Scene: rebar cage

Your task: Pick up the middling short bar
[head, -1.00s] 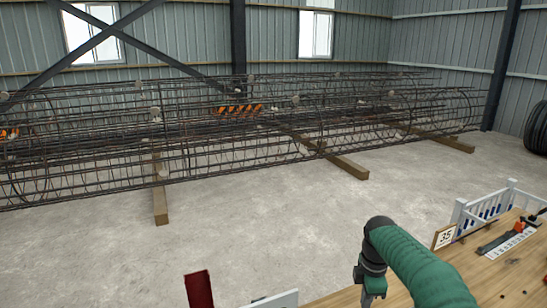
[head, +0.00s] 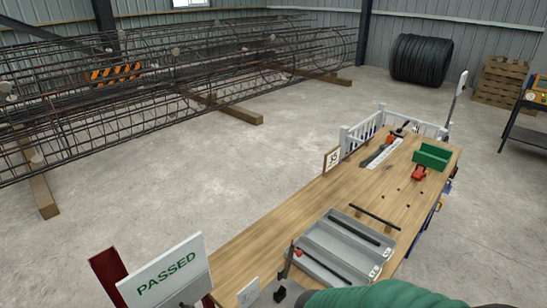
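Several short dark bars lie on the wooden workbench (head: 240,248). One bar (head: 374,217) lies behind the grey tray (head: 318,240), near its far edge. A second bar (head: 354,230) lies in the tray's far part. A green-sleeved part of my arm crosses the bottom edge, in front of the tray's near side. Neither gripper's fingertips show.
A white PASSED sign (head: 166,272) and a dark red panel (head: 108,277) stand at the bench's near left. The rebar cage (head: 150,85) lies beyond open concrete floor.

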